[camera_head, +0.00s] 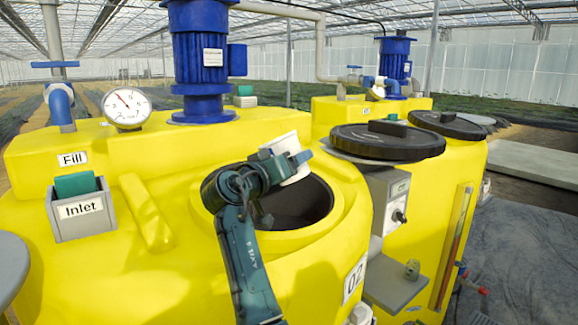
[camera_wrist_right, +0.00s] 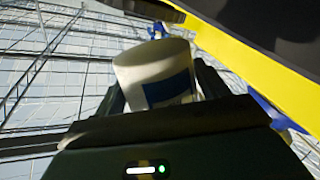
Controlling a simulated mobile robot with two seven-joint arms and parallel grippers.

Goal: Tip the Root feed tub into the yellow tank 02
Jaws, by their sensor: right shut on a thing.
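The white tub (camera_head: 289,172) is held above the round open hatch (camera_head: 308,204) of the yellow tank 02 (camera_head: 300,275), tilted towards the right. My right gripper (camera_head: 283,166) is shut on the tub. In the right wrist view the tub (camera_wrist_right: 140,72) sits between the jaws (camera_wrist_right: 160,95), with a dark blue patch on its side. I cannot read a name on it, and its contents are hidden. The inside of the hatch is dark. My left gripper is not in view.
Black lids (camera_head: 388,141) and a grey control box (camera_head: 390,200) are to the right.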

